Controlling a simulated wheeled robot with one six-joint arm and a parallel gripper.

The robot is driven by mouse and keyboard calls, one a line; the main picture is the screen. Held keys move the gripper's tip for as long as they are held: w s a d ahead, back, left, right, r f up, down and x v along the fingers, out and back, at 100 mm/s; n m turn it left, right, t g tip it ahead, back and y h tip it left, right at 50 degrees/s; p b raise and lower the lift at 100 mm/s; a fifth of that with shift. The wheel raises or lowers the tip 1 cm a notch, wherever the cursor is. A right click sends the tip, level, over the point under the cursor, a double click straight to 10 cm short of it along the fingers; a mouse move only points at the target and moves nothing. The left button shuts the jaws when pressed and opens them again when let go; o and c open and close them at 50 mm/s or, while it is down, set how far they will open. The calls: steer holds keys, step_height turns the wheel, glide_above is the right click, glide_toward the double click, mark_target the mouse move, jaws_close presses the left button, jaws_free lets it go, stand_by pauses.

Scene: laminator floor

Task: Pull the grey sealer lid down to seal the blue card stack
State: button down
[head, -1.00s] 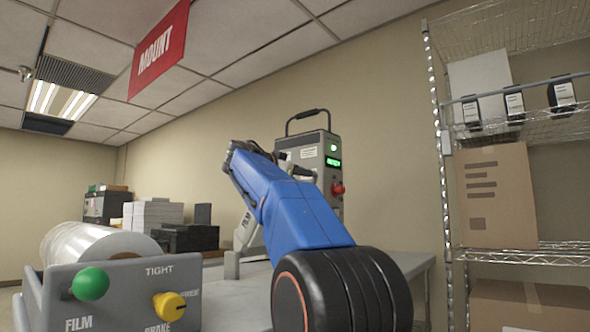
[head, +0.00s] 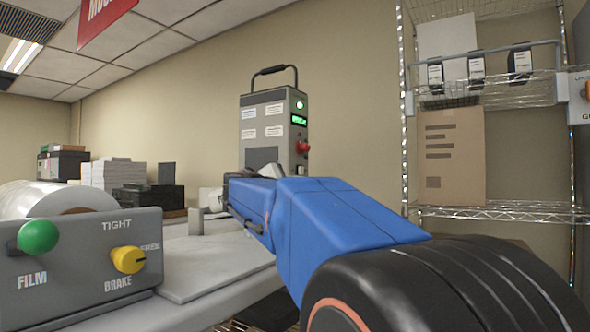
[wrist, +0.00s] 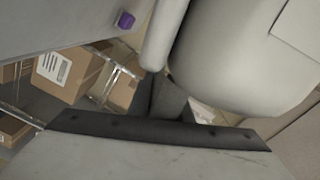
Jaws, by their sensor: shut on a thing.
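The grey sealer lid (wrist: 225,65) fills much of the upper wrist view as a pale, rounded body with a bar beside it. My gripper (wrist: 168,98) is shut on the lid, at or near that bar, but the contact is mostly hidden. In the head view my blue arm reaches left over the bench and covers most of the sealer. A small pale grey part shows past the arm's end; I cannot tell whether it is lid or gripper. I cannot make out the blue card stack.
A grey control box (head: 268,130) with a green display and red knob stands behind my arm. A film roll unit (head: 75,260) with green and yellow knobs is at left. A wire shelf (head: 500,212) with cartons stands at right. The bench (head: 190,268) is partly bare.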

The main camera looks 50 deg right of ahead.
steer(key=shift+m, duration=0.9)
steer(key=shift+s+f, duration=0.25)
steer(key=shift+f, duration=0.95)
steer(key=shift+s+f, duration=0.2)
steer(key=shift+f, duration=1)
steer(key=c, duration=1.7)
jaws_free()
steer(key=shift+o, duration=0.2)
steer(key=s+a, duration=0.1)
steer(key=a, duration=1.1)
